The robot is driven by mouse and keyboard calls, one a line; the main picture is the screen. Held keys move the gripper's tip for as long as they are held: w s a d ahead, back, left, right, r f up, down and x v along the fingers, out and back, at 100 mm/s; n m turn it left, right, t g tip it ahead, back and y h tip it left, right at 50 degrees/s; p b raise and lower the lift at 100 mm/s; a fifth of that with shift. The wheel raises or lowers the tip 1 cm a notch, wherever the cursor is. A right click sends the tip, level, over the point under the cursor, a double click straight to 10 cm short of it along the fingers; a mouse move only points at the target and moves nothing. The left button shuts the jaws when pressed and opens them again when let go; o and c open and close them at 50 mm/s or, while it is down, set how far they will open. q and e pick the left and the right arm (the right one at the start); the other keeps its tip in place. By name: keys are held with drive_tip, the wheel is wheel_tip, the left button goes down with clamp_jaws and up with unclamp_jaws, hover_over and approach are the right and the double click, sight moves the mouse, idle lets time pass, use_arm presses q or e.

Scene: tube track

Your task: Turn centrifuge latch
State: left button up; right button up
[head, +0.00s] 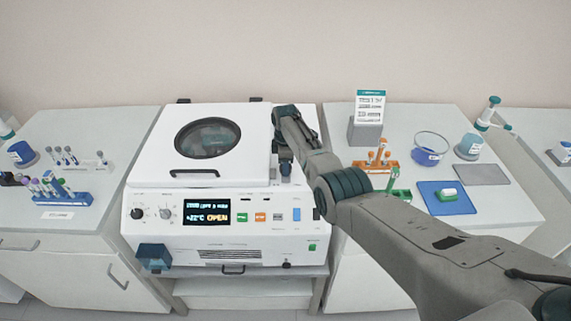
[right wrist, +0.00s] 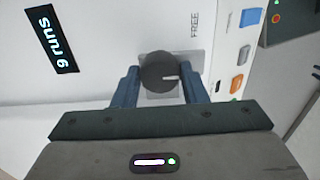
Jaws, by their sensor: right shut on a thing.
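The white centrifuge (head: 222,215) stands in the middle, its round-windowed lid (head: 240,118) down. My right gripper (head: 285,168) is over the right part of the centrifuge top, shut on the knob, with a blue finger (right wrist: 126,88) on either side. In the head view the gripper hides the knob. My left gripper is not in view.
A tube rack (head: 62,198) stands on the left bench. The right bench holds an orange rack (head: 375,166), a glass dish (head: 430,148) and a blue mat (head: 440,206). A blue box-like part (head: 153,256) sits at the centrifuge's lower left front.

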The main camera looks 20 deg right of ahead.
drive_tip(key=shift+w+r, duration=0.1)
drive_tip(key=shift+r, duration=0.05)
drive_tip(key=o, duration=1)
wheel_tip(320, 180, up, 11)
drive_tip(key=b, duration=0.2)
drive_tip(key=shift+b, duration=0.4)
